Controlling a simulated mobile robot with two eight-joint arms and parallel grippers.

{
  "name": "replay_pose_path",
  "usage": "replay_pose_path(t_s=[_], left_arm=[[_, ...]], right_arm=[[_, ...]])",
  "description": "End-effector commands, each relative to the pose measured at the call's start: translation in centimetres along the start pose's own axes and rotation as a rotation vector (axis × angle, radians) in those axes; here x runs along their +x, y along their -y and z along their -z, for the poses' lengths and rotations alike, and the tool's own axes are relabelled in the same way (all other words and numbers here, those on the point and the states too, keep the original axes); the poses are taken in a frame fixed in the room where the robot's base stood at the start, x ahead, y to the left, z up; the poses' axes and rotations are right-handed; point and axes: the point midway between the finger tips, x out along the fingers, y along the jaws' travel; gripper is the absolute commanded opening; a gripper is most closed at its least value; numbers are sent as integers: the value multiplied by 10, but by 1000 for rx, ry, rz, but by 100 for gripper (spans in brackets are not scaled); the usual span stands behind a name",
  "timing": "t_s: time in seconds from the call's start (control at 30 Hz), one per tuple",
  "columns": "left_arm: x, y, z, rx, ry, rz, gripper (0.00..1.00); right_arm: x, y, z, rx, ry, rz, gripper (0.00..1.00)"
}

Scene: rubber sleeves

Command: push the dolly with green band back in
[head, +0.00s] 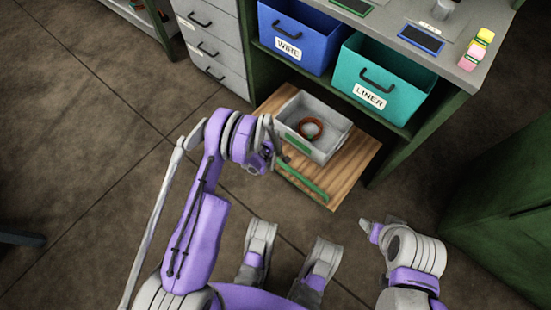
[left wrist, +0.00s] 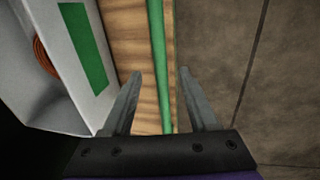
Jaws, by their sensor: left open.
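The dolly (head: 345,172) is a wooden board low at the floor, sticking out from under the workbench. A green band (head: 303,183) runs along its front edge. A grey bin (head: 335,146) with a green label stands on it, with a reddish-brown ring (head: 310,127) inside. My left gripper (head: 270,158) is at the dolly's front left. In the left wrist view my left gripper (left wrist: 160,75) is open, with the green band (left wrist: 158,45) between its fingers in the picture; I cannot tell if they touch. My right gripper (head: 369,228) is off to the right, its jaws unclear.
A blue WIRE bin (head: 296,38) and a teal LINER bin (head: 378,84) sit on the shelf above the dolly. Grey drawers (head: 212,42) stand to the left. A green cabinet (head: 500,190) stands at the right. The floor in front is clear.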

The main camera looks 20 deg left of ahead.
Motion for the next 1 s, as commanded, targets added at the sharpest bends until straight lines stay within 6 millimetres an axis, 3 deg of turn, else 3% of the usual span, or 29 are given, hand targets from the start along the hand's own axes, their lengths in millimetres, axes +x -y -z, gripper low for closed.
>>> replay_pose_path(t_s=[0.1, 0.3, 0.5, 0.77, 1.0], left_arm=[[27, 0, 0, 0, 0, 0, 59], [56, 0, 0, 0, 0, 0, 59], [68, 0, 0, 0, 0, 0, 59], [68, 0, 0, -1, 0, 0, 59], [68, 0, 0, -1, 0, 0, 16]], right_arm=[[7, 0, -1, 0, 0, 0, 70], [12, 0, -2, 0, -1, 0, 70], [13, 0, -2, 0, -1, 0, 70], [13, 0, -2, 0, -1, 0, 70], [13, 0, -2, 0, -1, 0, 70]])
